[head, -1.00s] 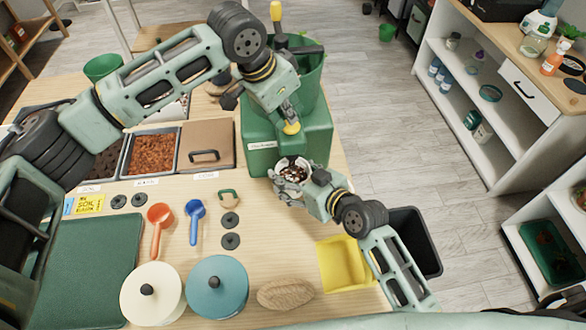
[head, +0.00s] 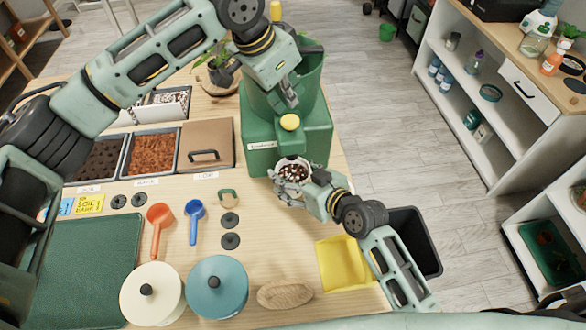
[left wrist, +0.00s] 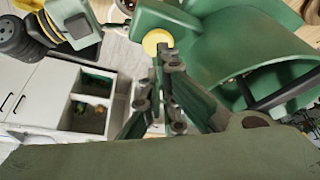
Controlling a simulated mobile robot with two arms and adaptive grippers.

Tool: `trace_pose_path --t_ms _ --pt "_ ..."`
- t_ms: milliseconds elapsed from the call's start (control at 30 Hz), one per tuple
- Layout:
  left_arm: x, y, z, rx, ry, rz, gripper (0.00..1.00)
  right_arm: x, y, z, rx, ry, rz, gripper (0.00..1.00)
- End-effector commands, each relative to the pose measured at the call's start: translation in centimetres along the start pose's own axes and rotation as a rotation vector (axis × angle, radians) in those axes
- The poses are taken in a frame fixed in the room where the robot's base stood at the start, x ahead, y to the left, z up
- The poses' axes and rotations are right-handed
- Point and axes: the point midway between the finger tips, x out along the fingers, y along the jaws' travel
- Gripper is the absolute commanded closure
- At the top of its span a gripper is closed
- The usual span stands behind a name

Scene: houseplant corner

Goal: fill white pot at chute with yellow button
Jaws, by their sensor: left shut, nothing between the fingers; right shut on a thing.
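The green chute (head: 285,142) stands at the table's far right, with a yellow button (head: 290,122) on top of its front block. The button also shows in the left wrist view (left wrist: 157,42). My left gripper (head: 290,98) is shut and empty, above and apart from the button. The white pot (head: 293,162) is at the chute's front, held by my right gripper (head: 290,181), which is shut on it. Dark soil with pale bits shows inside the pot. My right gripper hides part of the pot's near side.
Bins of dark and reddish-brown material (head: 152,154) stand left of the chute. A red scoop (head: 158,222), a blue scoop (head: 195,215), two lidded pots, a yellow dustpan (head: 342,265) and a black bin (head: 412,240) are nearer.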

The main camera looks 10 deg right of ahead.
Motion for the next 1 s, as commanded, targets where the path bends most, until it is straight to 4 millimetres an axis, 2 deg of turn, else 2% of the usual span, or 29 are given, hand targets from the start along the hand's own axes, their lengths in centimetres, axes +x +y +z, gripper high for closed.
trace_pose_path --t_ms 200,333,800,1000 --pt "0.0 0.0 0.0 0.000 0.000 0.000 1.00 0.0 0.0 -0.1 0.000 0.001 0.000 0.61" --pt "-1.0 -0.1 0.0 -0.001 0.001 0.000 1.00 0.0 0.0 -0.1 0.000 0.001 0.000 0.61" --pt "-10.0 -0.1 -0.1 0.000 0.003 -0.002 1.00 0.0 0.0 -0.1 0.000 0.001 0.000 0.61" --pt "-11.8 0.0 0.0 0.000 0.000 0.000 1.00 0.0 0.0 -0.1 0.000 0.001 0.000 0.61"
